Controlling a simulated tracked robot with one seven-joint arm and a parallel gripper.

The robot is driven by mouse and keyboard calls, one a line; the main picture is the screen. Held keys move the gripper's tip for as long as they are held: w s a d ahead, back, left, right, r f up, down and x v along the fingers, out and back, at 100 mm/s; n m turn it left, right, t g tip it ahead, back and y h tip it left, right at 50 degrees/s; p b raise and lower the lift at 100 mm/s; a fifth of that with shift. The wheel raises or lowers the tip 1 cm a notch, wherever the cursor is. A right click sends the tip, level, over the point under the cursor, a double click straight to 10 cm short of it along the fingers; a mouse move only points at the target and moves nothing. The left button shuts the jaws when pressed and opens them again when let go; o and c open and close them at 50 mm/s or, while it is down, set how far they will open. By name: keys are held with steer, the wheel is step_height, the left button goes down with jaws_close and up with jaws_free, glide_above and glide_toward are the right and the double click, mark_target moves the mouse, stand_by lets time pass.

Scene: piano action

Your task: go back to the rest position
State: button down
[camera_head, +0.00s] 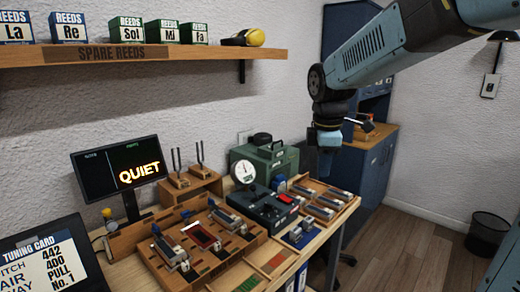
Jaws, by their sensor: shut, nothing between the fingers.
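My arm reaches in from the upper right. Its end, my gripper (327,160), hangs down in the air above the back right end of the workbench, in front of the blue cabinet. It is shut and I see nothing held in it. Its fingertips are small and dark in this view. The workbench (335,226) lies below, with a wooden tray (150,262) of metal reed parts and a dark device with a round dial gauge (244,172). A second wooden tray with several metal pieces (322,203) lies at the right end of the bench.
A green case (270,160) stands at the back of the bench. A monitor (118,175) reads QUIET. A shelf (130,54) with labelled reed boxes hangs on the wall at left. A blue cabinet (365,185) stands behind my gripper. Floor at right is mostly clear, with a bin (487,232).

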steer(key=s+d+m+t, duration=0.2)
steer(key=s+d+m, duration=0.2)
steer(key=s+m, duration=0.4)
steer(key=s+d+m+t, duration=0.2)
steer(key=s+d+m, duration=0.1)
steer(key=s+m, duration=0.6)
steer(key=shift+s+d+r, duration=0.25)
steer(key=shift+d+r, duration=0.1)
steer(key=shift+r, duration=0.05)
